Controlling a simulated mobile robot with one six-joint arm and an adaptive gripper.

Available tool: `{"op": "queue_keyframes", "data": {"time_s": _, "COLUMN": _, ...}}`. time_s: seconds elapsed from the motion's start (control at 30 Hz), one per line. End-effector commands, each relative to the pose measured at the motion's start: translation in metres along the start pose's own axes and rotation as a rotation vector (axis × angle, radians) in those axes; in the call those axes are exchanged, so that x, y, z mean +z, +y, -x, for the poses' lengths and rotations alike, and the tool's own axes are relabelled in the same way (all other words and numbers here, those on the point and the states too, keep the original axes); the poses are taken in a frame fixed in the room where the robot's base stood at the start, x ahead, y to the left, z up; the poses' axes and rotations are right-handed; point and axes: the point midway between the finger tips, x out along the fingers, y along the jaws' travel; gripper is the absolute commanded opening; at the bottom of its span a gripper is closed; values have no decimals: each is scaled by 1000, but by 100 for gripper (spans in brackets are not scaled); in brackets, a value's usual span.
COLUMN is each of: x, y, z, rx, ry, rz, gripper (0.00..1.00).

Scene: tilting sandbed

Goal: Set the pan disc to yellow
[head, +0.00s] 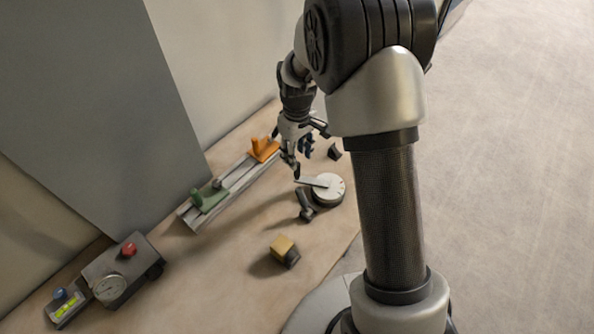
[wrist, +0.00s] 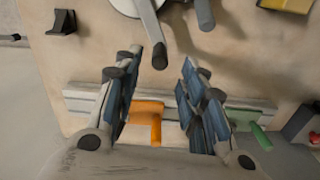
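The pale round disc (head: 330,186), which looks like the pan disc, sits low on the board with a grey bar (head: 309,183) reaching left from it. In the wrist view the disc (wrist: 127,4) is cut off at the top edge, and the bar (wrist: 150,30) reaches down from it to a dark round end. No yellow mark on the disc can be made out. My gripper (head: 300,162) is above and just left of the disc. In the wrist view my gripper (wrist: 167,60) is open and empty, with the bar's end near the gap between its fingertips.
A dark cylinder (head: 306,206) stands beside the disc. A rail (head: 228,187) behind carries an orange piece (head: 264,149) and a green piece (head: 208,198). A yellow-topped block (head: 284,250), a gauge box (head: 122,270) and a dark wedge (head: 334,152) are also on the board.

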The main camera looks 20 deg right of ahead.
Motion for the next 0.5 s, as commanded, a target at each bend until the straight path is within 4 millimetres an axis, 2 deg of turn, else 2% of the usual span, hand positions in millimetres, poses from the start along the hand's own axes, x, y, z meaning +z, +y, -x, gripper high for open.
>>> {"op": "queue_keyframes", "data": {"time_s": 0.03, "x": 1, "y": 0, "z": -15, "rx": -2, "ry": -3, "rz": 0, "gripper": 38}}
{"op": "queue_keyframes", "data": {"time_s": 0.2, "x": 1, "y": 0, "z": -47, "rx": -1, "ry": -2, "rz": 0, "gripper": 38}}
{"op": "queue_keyframes", "data": {"time_s": 0.33, "x": 0, "y": 0, "z": -64, "rx": -1, "ry": -1, "rz": 0, "gripper": 38}}
{"op": "queue_keyframes", "data": {"time_s": 0.5, "x": 0, "y": 0, "z": -74, "rx": 0, "ry": 0, "rz": 0, "gripper": 38}}
